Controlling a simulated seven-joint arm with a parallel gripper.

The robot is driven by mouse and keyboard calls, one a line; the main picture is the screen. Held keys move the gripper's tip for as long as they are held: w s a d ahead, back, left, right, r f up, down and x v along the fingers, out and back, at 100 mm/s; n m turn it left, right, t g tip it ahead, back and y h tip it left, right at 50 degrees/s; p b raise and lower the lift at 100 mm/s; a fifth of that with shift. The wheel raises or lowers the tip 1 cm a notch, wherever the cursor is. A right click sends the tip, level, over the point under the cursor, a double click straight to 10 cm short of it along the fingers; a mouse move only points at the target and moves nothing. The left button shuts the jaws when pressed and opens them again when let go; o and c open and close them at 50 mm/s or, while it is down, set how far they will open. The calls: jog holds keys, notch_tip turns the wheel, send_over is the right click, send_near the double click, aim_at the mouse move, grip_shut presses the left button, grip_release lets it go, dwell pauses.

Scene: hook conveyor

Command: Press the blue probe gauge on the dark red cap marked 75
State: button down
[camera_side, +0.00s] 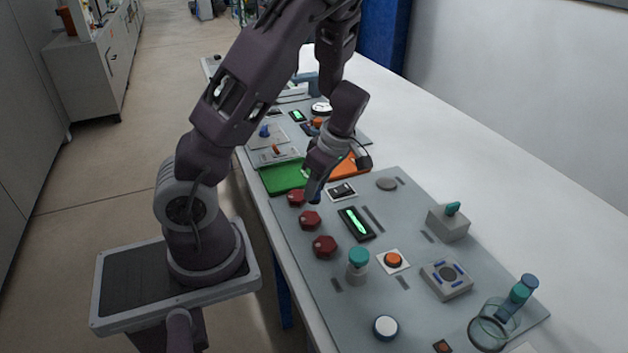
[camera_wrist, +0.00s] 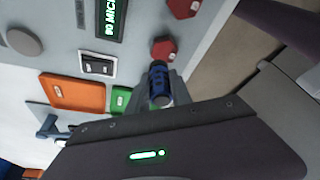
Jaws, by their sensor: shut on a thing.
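My gripper (camera_side: 315,188) is shut on the blue probe gauge (camera_wrist: 160,84), a short blue cylinder with dark bands. In the side view the gauge is mostly hidden by the gripper. Several dark red caps stand in a row on the grey panel: a far one (camera_side: 297,197), a middle one (camera_side: 309,220) and a near one (camera_side: 324,246). The gripper is beside the far cap, which shows just past the gauge in the wrist view (camera_wrist: 164,49). I cannot tell whether the gauge touches it. The middle cap is at the wrist view's top edge (camera_wrist: 184,9). No cap number is readable.
A display with green text (camera_side: 356,223) is right of the caps; its text is cut off in the wrist view. A green mat (camera_side: 283,178) and an orange mat (camera_side: 350,168) lie behind. A teal-topped knob (camera_side: 358,262) and orange button (camera_side: 393,260) stand nearer.

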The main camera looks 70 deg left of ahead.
aim_at(320, 243)
jog(key=d+n, duration=0.1)
jog(key=d, duration=0.2)
jog(key=d+n, duration=0.1)
jog(key=d, duration=0.1)
jog(key=s+d+n+g, duration=0.1)
jog(key=d, duration=0.2)
jog(key=shift+d+r+n+h, duration=0.15)
jog(key=shift+d+n+h, duration=0.15)
jog(key=shift+n+h, duration=0.1)
jog(key=shift+s+d, duration=0.1)
jog(key=shift+d, duration=0.25)
jog(key=shift+f+n, duration=0.3)
jog(key=shift+f, duration=1.7)
jog(key=shift+f, duration=0.5)
jog(key=shift+r, duration=2.5)
